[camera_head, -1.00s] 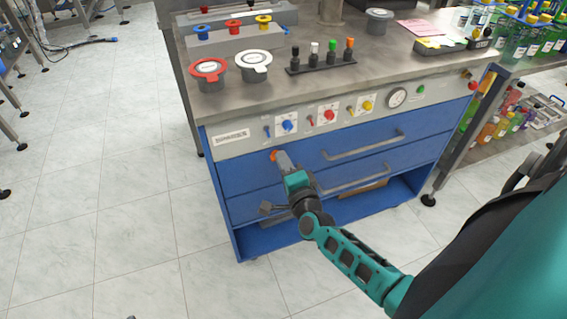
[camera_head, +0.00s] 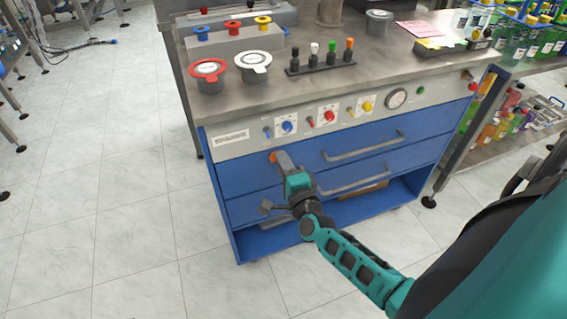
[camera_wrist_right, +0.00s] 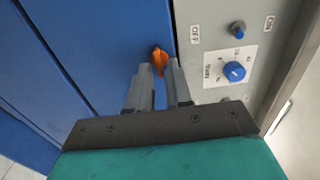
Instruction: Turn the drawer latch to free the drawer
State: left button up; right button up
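The orange drawer latch (camera_head: 272,157) sits near the left end of the upper blue drawer (camera_head: 240,172), just below the grey control panel. My right gripper (camera_head: 278,157) reaches up to it from the front. In the right wrist view the orange latch (camera_wrist_right: 159,61) lies between the tips of my right gripper's two fingers (camera_wrist_right: 160,75). A small gap seems to show beside the latch, so I cannot tell whether both fingers press on it. The left gripper is not in view.
The control panel (camera_head: 232,147) carries coloured knobs, switches and a gauge (camera_head: 396,98). Drawer handles (camera_head: 362,147) stick out to the right of the latch. Lidded pots and a rack of coloured-top pegs (camera_head: 320,62) stand on the worktop (camera_head: 290,85).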

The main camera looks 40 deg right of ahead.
jog(key=shift+o, duration=0.9)
jog(key=p+v, duration=0.1)
jog(key=v, duration=1.2)
jog(key=shift+w, duration=0.1)
